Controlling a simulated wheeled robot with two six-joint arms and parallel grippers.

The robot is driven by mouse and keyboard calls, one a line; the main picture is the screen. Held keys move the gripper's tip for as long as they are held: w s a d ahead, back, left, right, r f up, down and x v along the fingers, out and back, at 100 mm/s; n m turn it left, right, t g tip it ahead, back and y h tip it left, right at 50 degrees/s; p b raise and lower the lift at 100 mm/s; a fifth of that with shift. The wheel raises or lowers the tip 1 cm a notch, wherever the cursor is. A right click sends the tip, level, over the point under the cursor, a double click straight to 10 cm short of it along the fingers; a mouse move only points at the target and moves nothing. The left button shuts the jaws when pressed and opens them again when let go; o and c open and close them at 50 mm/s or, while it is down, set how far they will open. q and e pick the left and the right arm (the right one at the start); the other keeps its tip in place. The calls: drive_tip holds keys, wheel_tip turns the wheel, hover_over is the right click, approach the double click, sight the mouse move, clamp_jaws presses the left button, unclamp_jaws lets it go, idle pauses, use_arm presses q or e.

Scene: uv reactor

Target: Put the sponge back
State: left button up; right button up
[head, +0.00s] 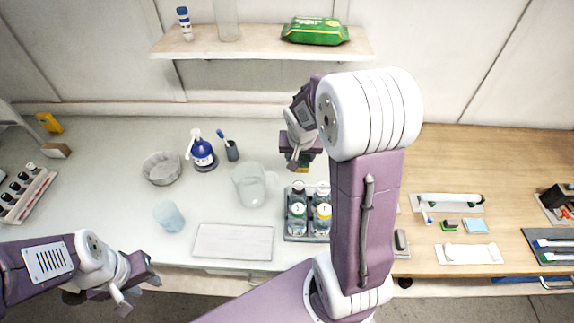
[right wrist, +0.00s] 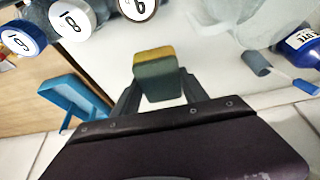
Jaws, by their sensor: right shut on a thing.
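The sponge, yellow on one side and dark green on the other, shows in the right wrist view (right wrist: 155,76) between my right fingers. In the head view the sponge (head: 302,166) hangs below my right gripper (head: 301,157), above the back of the pale worktop. My right gripper is shut on it, and it is clear of the surface. My left gripper (head: 136,290) is at the lower left, in front of the worktop edge, with its fingers apart and empty.
A blue open holder (right wrist: 75,100) shows in the right wrist view. Capped bottles stand in a rack (head: 307,238) below my right arm. A clear jug (head: 252,186), a blue bottle (head: 202,152) and a white tray (head: 234,241) are on the worktop. A shelf (head: 260,43) is above.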

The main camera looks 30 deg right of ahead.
drive_tip(key=shift+w+d+f, duration=0.15)
drive_tip(key=shift+w+f, duration=0.1)
drive_tip(key=shift+f, duration=0.05)
drive_tip(key=w+f+p, duration=0.1)
drive_tip(key=w+f, duration=0.1)
drive_tip(key=w, duration=0.1)
drive_tip(key=w+d+f, duration=0.1)
drive_tip(key=w+f, duration=0.1)
drive_tip(key=w, duration=0.2)
drive_tip(key=w+f+p, duration=0.1)
drive_tip(key=w+f, duration=0.2)
drive_tip(key=w, duration=0.1)
drive_tip(key=shift+w+d+p, duration=0.1)
drive_tip(key=shift+d+p, duration=0.2)
drive_tip(key=shift+d, duration=0.1)
wheel_tip(320, 180, down, 4)
drive_tip(key=shift+a+r, duration=0.1)
drive_tip(key=shift+r, duration=0.15)
drive_tip(key=shift+f, duration=0.2)
drive_tip(key=shift+f+b, duration=0.15)
drive_tip(key=shift+b, duration=0.15)
drive_tip(key=o, duration=1)
drive_tip(key=shift+o, duration=0.9)
